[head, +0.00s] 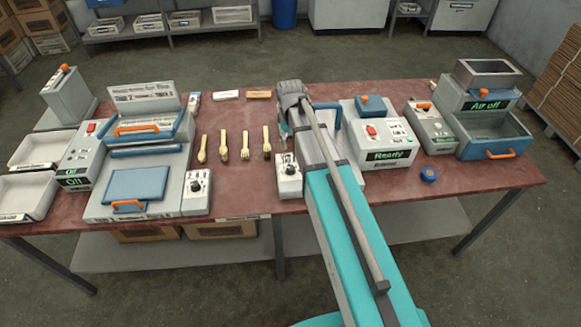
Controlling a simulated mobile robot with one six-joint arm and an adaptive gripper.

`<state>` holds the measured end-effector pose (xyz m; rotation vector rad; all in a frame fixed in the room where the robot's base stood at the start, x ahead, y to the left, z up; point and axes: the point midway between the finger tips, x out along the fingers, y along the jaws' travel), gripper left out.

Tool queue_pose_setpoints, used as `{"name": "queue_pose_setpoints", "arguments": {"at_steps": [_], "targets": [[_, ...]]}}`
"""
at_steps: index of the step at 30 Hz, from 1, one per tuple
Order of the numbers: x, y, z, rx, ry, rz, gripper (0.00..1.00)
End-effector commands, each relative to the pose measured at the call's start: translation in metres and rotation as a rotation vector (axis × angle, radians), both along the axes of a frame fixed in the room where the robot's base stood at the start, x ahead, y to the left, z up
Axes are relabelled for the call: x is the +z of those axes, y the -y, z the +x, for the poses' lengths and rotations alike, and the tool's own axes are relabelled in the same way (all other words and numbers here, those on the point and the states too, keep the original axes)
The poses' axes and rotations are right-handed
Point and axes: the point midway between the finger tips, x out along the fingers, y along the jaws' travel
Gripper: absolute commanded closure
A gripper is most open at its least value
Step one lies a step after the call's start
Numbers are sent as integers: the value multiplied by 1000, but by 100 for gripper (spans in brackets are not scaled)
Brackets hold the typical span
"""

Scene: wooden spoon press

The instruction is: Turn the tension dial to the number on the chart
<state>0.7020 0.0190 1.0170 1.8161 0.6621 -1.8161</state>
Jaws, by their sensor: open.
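Two small white boxes with a dark round dial stand along the table's front edge, one at the left press (197,187) and one left of my arm (289,170). I cannot tell which is the tension dial, and the settings are too small to read. A pale panel with printed lines (143,97), possibly the chart, stands behind the left press; its text is mostly unreadable. My gripper (284,128) is open, above the middle of the table and behind the nearer dial box, apart from both dials. My arm hides part of the machine to its right.
Several wooden spoons or forks (223,146) lie in the middle of the red table (400,192). White trays (22,192) are at far left.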

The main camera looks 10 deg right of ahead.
Motion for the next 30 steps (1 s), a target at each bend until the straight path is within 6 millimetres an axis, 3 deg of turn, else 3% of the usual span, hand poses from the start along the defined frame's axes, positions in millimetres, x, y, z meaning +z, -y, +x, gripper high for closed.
{"name": "queue_pose_setpoints", "arguments": {"at_steps": [30], "targets": [[-73,0,0,-1,0,0,21]]}}
